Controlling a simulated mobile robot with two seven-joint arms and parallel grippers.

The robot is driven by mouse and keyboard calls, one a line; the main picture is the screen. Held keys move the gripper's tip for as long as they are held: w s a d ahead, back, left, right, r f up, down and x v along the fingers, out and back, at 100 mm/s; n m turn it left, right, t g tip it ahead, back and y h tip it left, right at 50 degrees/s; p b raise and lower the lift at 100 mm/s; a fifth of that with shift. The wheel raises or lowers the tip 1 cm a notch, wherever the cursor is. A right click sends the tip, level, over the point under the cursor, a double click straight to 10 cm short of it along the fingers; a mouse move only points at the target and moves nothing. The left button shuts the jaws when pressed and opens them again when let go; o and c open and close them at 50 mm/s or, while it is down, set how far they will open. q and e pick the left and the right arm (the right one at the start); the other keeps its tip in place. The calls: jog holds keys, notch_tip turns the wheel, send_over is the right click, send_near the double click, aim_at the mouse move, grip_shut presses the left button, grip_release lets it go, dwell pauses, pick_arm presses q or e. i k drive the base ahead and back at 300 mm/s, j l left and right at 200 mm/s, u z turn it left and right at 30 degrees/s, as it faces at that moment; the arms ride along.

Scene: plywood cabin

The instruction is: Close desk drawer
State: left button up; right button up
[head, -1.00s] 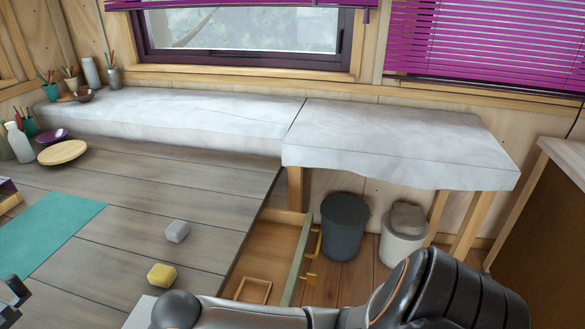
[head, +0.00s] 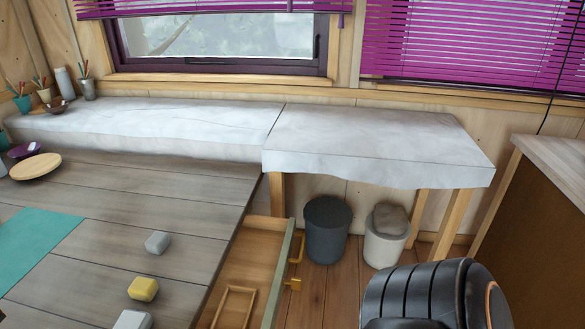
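The desk drawer (head: 262,252) is pulled out from under the right side of the wooden desk (head: 150,200). Its green front panel (head: 284,270) faces right and carries brass-coloured handles (head: 297,246). A small wooden frame or tray (head: 235,308) lies inside the drawer. One of my dark arm parts shows at the lower right, to the right of the drawer and apart from its front in the picture. Neither gripper's fingertips are in view.
A grey block (head: 157,242), a yellow block (head: 143,289) and a pale block (head: 132,320) sit on the desk. A dark bin (head: 326,230) and a white bin (head: 386,238) stand beyond the drawer, under a cloth-covered table (head: 375,145). A brown cabinet (head: 540,230) stands at right.

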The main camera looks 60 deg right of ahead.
aim_at(247, 294)
jog(key=l+z, duration=0.15)
jog(key=z, duration=1.6)
